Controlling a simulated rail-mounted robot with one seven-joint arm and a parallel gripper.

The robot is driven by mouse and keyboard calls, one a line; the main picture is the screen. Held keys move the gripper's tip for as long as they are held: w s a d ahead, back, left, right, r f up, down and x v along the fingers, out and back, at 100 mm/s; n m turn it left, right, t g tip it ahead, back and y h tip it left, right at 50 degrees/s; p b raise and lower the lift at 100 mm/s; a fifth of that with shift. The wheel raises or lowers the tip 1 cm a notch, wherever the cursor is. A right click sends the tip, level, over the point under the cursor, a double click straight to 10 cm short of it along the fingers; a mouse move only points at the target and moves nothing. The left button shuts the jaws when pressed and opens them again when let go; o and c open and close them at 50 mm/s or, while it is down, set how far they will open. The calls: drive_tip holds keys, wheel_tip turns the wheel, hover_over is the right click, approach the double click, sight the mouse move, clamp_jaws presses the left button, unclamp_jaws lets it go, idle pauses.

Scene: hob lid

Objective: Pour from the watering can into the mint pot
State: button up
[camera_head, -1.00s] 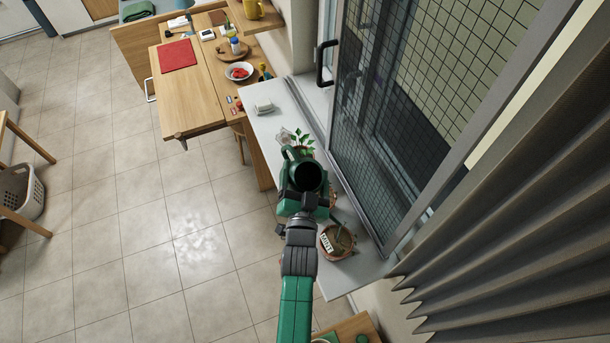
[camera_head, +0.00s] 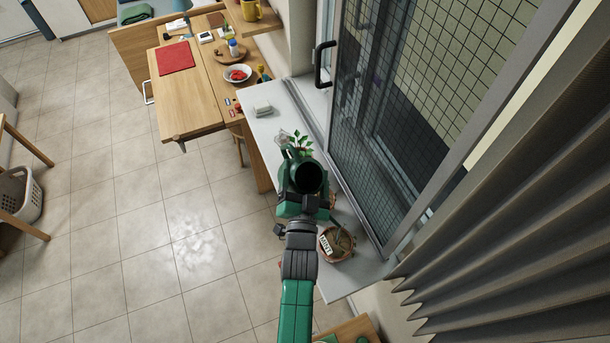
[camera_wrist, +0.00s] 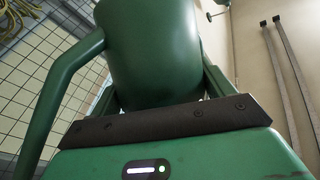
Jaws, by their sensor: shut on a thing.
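The green watering can (camera_head: 297,174) is held over the windowsill, with its dark round opening facing the head camera. My gripper (camera_head: 302,203) is shut on it. In the wrist view the can's green body (camera_wrist: 152,50) fills the upper middle, with a curved green tube-like part at the left. The mint pot (camera_head: 326,256), a round terracotta-coloured pot with a white MINT label, stands on the sill just right of and below the can. A thin dark green part, perhaps the spout, reaches over the pot's rim. I cannot see any water flowing.
A leafy plant (camera_head: 302,141) stands on the white sill (camera_head: 262,128) behind the can, partly hidden. A white item (camera_head: 263,109) lies farther along. The window (camera_head: 385,130) and pleated curtain (camera_head: 520,230) bound the right side. The wooden table (camera_head: 187,95) stands at the upper left. Tiled floor is open at left.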

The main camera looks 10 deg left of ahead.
drive_tip(key=shift+s+d+r+m, duration=0.15)
drive_tip(key=shift+r+m, duration=0.15)
drive_tip(key=shift+r, duration=0.15)
drive_tip(key=shift+f, duration=0.25)
drive_tip(key=f+n+g, duration=0.1)
drive_tip(key=f, duration=0.1)
drive_tip(key=a+f+n+g+p, duration=0.1)
drive_tip(key=f+g, duration=0.1)
drive_tip(key=w+f+n+g, duration=0.1)
drive_tip(key=f+n, duration=0.1)
drive_tip(key=f, duration=0.1)
drive_tip(key=shift+a+h, duration=0.15)
drive_tip(key=shift+h, duration=0.15)
drive_tip(key=r+p, duration=0.1)
drive_tip(key=p, duration=0.1)
drive_tip(key=r+g+p, duration=0.1)
drive_tip(key=r+n+p, duration=0.1)
drive_tip(key=p, duration=0.1)
drive_tip(key=shift+s+d+r+h+p, duration=0.1)
drive_tip(key=shift+d+r+h+p, duration=0.15)
drive_tip(key=shift+r+h+p, duration=0.15)
drive_tip(key=shift+s+d+r+g+p, duration=0.1)
drive_tip(key=shift+r+g+p, duration=0.1)
drive_tip(key=shift+g+p, duration=0.25)
